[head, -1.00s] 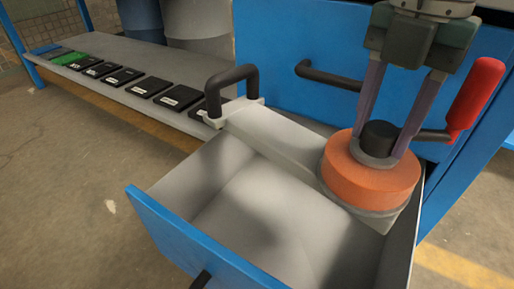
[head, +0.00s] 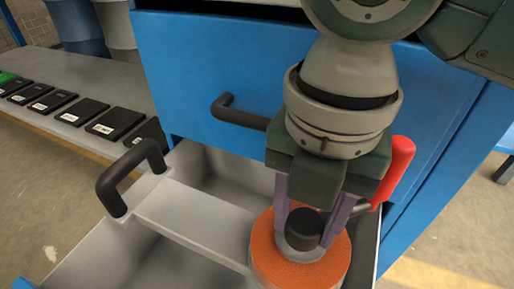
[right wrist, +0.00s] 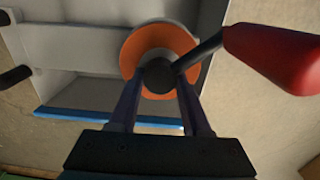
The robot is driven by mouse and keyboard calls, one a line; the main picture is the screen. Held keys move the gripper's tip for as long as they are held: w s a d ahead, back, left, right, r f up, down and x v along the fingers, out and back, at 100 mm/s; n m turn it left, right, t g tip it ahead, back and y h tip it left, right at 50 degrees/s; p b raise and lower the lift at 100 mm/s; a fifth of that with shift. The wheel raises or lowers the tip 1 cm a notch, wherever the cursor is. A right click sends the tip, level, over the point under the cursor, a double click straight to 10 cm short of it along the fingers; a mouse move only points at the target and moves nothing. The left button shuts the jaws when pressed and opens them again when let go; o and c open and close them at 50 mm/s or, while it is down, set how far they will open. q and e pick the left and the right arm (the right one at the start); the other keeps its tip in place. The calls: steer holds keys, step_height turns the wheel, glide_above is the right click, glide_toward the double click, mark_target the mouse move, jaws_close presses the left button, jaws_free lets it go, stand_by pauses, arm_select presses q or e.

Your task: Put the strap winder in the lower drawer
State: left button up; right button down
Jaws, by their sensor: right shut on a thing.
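The strap winder has a grey bar (head: 195,222), a black grip at its left end, an orange drum (head: 265,250) and a red crank handle (head: 400,165). My right gripper (head: 308,232) is shut on the black hub at the drum's centre. The right wrist view shows the fingers (right wrist: 160,95) around this hub, with the drum (right wrist: 140,45) beyond. The lower drawer (head: 90,255) is pulled open beneath the winder. The black grip overlaps its left wall in the head view; I cannot tell whether the winder touches the drawer. My left gripper is out of view.
The blue upper drawer front (head: 190,75) with a black handle (head: 238,113) stands just behind the winder. A low shelf (head: 75,130) with several black labelled boxes is at left. Drawer floor shows behind and in front of the bar.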

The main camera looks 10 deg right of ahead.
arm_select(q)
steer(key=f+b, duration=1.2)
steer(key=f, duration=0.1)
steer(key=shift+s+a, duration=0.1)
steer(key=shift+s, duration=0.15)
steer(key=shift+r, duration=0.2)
arm_select(e)
step_height(320, 180, down, 20)
steer(key=shift+s+a+r, duration=0.2)
steer(key=shift+w, duration=0.1)
steer(key=c, duration=0.8)
jaws_free()
steer(key=shift+f, duration=0.25)
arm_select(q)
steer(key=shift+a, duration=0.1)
arm_select(e)
steer(key=o, duration=0.4)
steer(key=shift+o, duration=0.2)
steer(key=shift+r, duration=0.1)
